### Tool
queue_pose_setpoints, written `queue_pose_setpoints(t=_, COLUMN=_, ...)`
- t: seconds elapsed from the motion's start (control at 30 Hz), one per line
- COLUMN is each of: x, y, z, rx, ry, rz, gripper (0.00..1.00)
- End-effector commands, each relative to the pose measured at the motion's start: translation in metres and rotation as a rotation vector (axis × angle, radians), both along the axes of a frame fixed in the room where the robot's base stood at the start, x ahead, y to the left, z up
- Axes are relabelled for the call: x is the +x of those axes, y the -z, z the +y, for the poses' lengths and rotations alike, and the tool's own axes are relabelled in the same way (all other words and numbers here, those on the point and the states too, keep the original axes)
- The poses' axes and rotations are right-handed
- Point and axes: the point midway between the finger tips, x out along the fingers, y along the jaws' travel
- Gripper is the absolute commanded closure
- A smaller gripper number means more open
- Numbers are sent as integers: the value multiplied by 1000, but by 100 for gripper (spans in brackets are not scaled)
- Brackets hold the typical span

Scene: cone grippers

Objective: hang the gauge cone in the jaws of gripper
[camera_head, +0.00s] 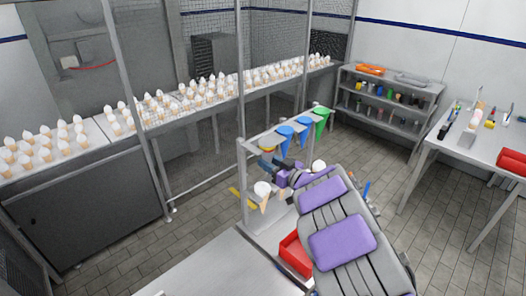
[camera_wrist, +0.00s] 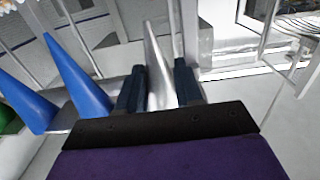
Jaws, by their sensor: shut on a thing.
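My gripper (camera_wrist: 160,88) is shut on a silver-grey cone, the gauge cone (camera_wrist: 158,55), whose narrow end shows between the two dark fingers in the wrist view. In the head view my gripper (camera_head: 268,167) is at the left part of a metal rack (camera_head: 243,160). Two blue cones (camera_head: 285,137) and a green cone (camera_head: 321,122) hang along the rack to the right, point down. The blue cones (camera_wrist: 75,75) also show left of the fingers.
An ice-cream-like cone (camera_head: 263,192) stands below my gripper by the rack. A long counter (camera_head: 95,132) with many such cones runs along the back left. Shelves (camera_head: 385,122) and a side table (camera_head: 480,145) stand at the right. Tiled floor is open between.

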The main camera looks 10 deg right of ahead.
Motion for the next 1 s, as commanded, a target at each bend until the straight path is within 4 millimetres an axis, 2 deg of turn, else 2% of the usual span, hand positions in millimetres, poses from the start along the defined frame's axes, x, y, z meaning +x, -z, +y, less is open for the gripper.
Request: queue_pose_setpoints(t=1.0, x=-37, y=-1, z=-28, rx=-1, ry=2, rz=0, gripper=87)
